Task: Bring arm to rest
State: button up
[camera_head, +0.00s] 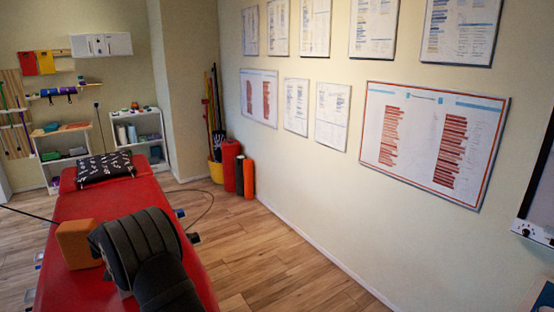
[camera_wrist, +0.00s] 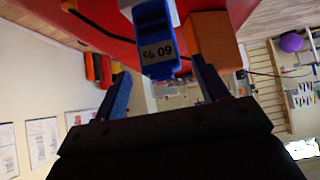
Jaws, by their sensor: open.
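In the wrist view, which looks upside down, my gripper (camera_wrist: 160,68) is open, with one blue finger on each side. A blue object with a label reading "60 %" (camera_wrist: 158,45) shows between and beyond the fingertips, with a gap to each finger. It lies close to the red couch (camera_wrist: 95,42); I cannot tell if it touches it. An orange block (camera_wrist: 217,40) stands to its right. In the head view I cannot make out my gripper or the blue object.
Red and orange rolls (camera_head: 231,165) stand by the wall. The wooden floor (camera_head: 265,260) right of the couch is mostly clear.

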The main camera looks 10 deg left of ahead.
jog(key=x, duration=0.5)
jog(key=shift+w+a+f, duration=0.1)
jog(key=shift+f, duration=0.05)
jog(key=shift+w+a+f, duration=0.2)
jog(key=shift+f, duration=0.3)
jog(key=shift+r, duration=0.1)
jog(key=shift+r, duration=0.1)
